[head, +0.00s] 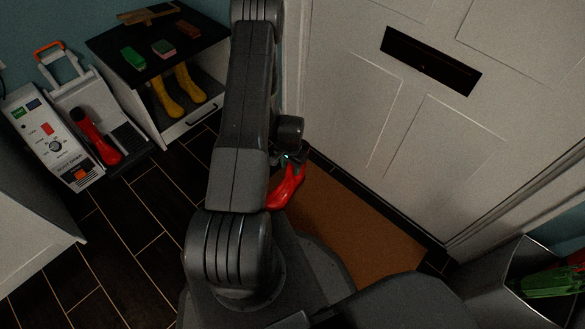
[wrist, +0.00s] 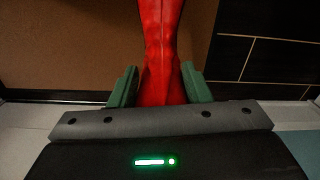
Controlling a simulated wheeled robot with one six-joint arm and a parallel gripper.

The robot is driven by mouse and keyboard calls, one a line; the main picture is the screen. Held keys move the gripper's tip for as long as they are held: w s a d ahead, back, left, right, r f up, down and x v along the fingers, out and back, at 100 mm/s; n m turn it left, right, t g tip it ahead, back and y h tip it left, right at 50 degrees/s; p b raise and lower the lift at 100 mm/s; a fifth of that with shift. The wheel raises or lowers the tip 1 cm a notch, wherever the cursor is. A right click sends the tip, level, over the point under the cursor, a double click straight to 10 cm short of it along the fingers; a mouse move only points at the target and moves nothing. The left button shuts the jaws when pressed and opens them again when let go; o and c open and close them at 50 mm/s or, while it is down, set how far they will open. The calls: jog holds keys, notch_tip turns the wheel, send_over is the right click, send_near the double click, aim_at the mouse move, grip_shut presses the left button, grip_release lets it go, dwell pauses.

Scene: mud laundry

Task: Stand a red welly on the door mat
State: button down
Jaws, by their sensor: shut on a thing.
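My gripper (head: 291,158) is shut on a red welly (head: 287,187). In the wrist view the welly's red shaft (wrist: 161,50) runs between the two green finger pads of my gripper (wrist: 160,88). The brown door mat (head: 345,235) lies on the floor before the white door. The held welly is at the mat's left edge in the head view; I cannot tell whether it touches the mat. My arm hides part of the scene around it. A second red welly (head: 96,137) is on the grey machine at the left.
A bench (head: 195,118) with a dark top holds a green brush, a sponge block and other small items. Yellow wellies (head: 178,90) stand in its open shelf. A grey bin (head: 505,275) with green things in it stands at the right. The mat's visible part is clear.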

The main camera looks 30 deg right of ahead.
aim_at(293, 186)
jog(key=shift+s+d+f+m, duration=0.2)
jog(key=shift+s+f, duration=0.15)
jog(key=shift+s, duration=0.1)
jog(key=shift+s+d+f+m, duration=0.15)
jog(key=shift+s+f+m, duration=0.05)
jog(key=shift+s+f, duration=0.2)
jog(key=shift+f+b, duration=2.1)
jog(key=shift+f, duration=1.2)
jog(key=shift+s+f, duration=0.1)
jog(key=shift+s, duration=0.1)
jog(key=shift+f+b, duration=0.15)
jog(key=shift+b, duration=0.3)
jog(key=shift+f+b, duration=0.3)
jog(key=shift+b, duration=0.05)
jog(key=shift+f, duration=0.15)
jog(key=shift+f+b, duration=0.45)
jog(key=shift+b, duration=0.2)
jog(key=shift+a+f+b, duration=0.1)
jog(key=shift+f+b, duration=0.25)
jog(key=shift+b, duration=0.05)
